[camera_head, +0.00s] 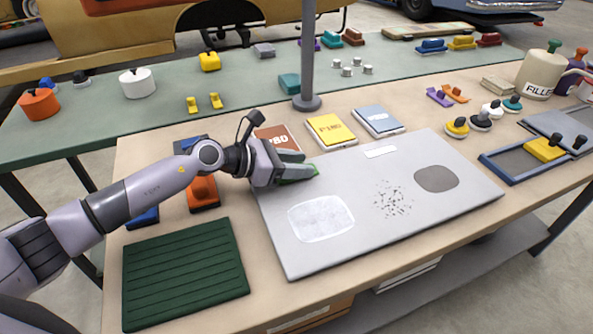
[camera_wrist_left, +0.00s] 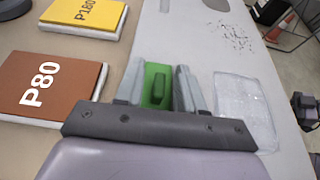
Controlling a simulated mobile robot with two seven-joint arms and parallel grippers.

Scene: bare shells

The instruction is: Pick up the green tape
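The green tape (camera_head: 303,174) shows as a small green piece low on the grey panel, partly hidden under my left gripper (camera_head: 298,164). In the left wrist view the green tape (camera_wrist_left: 157,72) lies between the two grey fingers of my left gripper (camera_wrist_left: 160,88), with a darker raised block in its middle. The fingers are apart, one on each side of that block, with gaps to it. I cannot tell whether they touch the green edges. My right gripper is not in view.
The grey panel (camera_head: 350,235) bears a whitish patch, dark specks and a grey oval. A brown P80 pack (camera_wrist_left: 62,85) and a yellow P180 pack (camera_head: 330,129) lie behind it. A post (camera_head: 307,60) stands behind. A dark green slatted mat (camera_head: 185,270) lies at front left.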

